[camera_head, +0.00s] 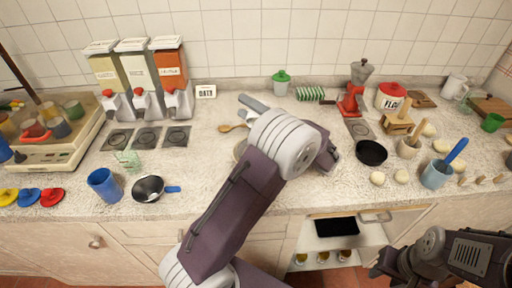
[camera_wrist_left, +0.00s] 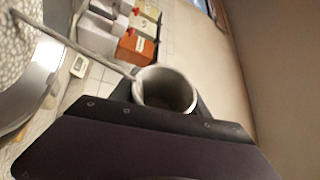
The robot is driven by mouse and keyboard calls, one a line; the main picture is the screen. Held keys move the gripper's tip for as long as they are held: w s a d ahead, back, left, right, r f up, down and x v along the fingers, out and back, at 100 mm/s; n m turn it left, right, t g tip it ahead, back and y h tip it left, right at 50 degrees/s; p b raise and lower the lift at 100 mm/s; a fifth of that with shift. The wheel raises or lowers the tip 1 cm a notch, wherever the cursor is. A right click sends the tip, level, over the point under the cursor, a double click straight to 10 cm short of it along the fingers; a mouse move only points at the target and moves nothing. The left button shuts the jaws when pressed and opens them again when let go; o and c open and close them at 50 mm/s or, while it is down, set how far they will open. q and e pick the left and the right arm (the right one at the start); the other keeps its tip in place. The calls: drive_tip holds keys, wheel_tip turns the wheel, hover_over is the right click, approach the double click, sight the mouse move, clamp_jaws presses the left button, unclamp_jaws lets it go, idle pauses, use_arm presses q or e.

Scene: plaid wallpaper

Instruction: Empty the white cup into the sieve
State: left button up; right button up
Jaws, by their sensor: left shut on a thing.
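The white cup (camera_wrist_left: 167,90) shows in the left wrist view as a grey-white open cylinder. Its mouth faces the camera and its inside is in shadow, so I cannot tell what it holds. My left gripper (camera_wrist_left: 165,106) is shut on it, with dark fingers on both sides. A round metal rim (camera_wrist_left: 50,72), perhaps the sieve, shows beside the cup, with a thin rod crossing in front. In the head view a rounded rim (camera_head: 239,150) is partly hidden by my arm. My right gripper's fingers are unclear at lower right.
Dispensers (camera_head: 135,75) stand at back left. A blue cup (camera_head: 104,185) and small black pan (camera_head: 148,189) stand front left. A black bowl (camera_head: 371,152), red flour jar (camera_head: 391,97) and blue container (camera_head: 436,175) stand to the right. A wooden spoon (camera_head: 229,128) lies behind my arm.

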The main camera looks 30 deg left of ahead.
use_arm(q)
drive_tip(key=shift+s+n+b, duration=0.2)
drive_tip(key=shift+n+b, duration=0.3)
drive_tip(key=shift+b, duration=0.2)
